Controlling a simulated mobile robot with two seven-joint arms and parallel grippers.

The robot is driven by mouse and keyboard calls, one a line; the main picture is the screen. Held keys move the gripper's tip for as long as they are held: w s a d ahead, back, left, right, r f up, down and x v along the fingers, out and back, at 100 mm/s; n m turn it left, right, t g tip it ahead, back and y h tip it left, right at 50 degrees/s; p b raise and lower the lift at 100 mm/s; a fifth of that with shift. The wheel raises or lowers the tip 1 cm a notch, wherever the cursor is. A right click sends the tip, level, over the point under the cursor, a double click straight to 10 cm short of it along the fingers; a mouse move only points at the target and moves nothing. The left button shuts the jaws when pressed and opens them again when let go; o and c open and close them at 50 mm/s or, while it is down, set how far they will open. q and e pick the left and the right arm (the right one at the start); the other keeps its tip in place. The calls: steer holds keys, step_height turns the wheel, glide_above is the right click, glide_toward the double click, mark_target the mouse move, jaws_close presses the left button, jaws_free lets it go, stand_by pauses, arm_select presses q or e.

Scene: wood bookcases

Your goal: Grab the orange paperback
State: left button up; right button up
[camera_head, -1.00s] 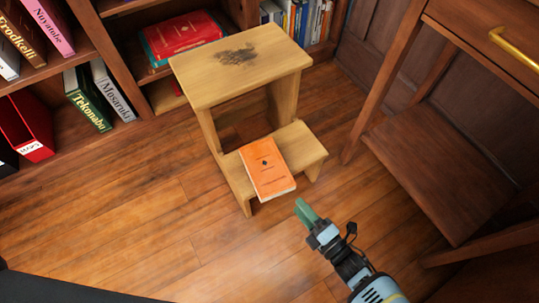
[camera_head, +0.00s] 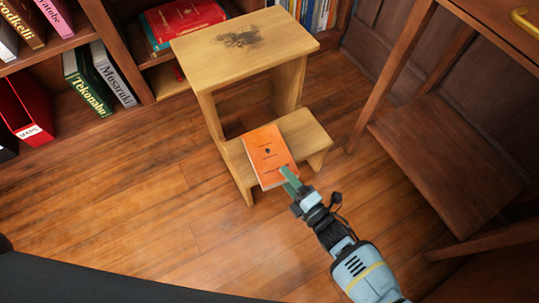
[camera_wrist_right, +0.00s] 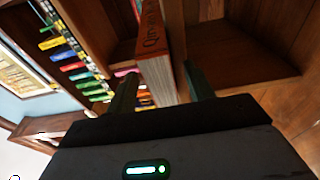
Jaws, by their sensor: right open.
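The orange paperback (camera_head: 266,150) lies flat on the lower step of a light wooden step stool (camera_head: 310,138), its near end close to the step's front edge. My right gripper (camera_head: 287,178) is open at the book's near right corner in the head view. In the right wrist view the book's spine and edge (camera_wrist_right: 156,72) show between the two green fingers (camera_wrist_right: 160,92), with space on the right side. I cannot tell whether either finger touches the book. My left gripper is not in view.
The stool's upper step (camera_head: 250,42), with a dark stain, rises behind the book. Bookcases (camera_head: 142,68) with books and a red binder (camera_head: 24,110) stand at the left and back. A dark wooden desk (camera_head: 440,150) stands at the right. The floor (camera_head: 150,215) in front is clear.

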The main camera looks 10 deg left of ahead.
steer(key=shift+w+a+f, duration=0.1)
steer(key=shift+w+a, duration=0.05)
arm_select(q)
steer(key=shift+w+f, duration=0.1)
arm_select(e)
steer(key=shift+c, duration=0.2)
jaws_close()
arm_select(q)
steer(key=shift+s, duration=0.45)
arm_select(e)
steer(key=shift+r, duration=0.2)
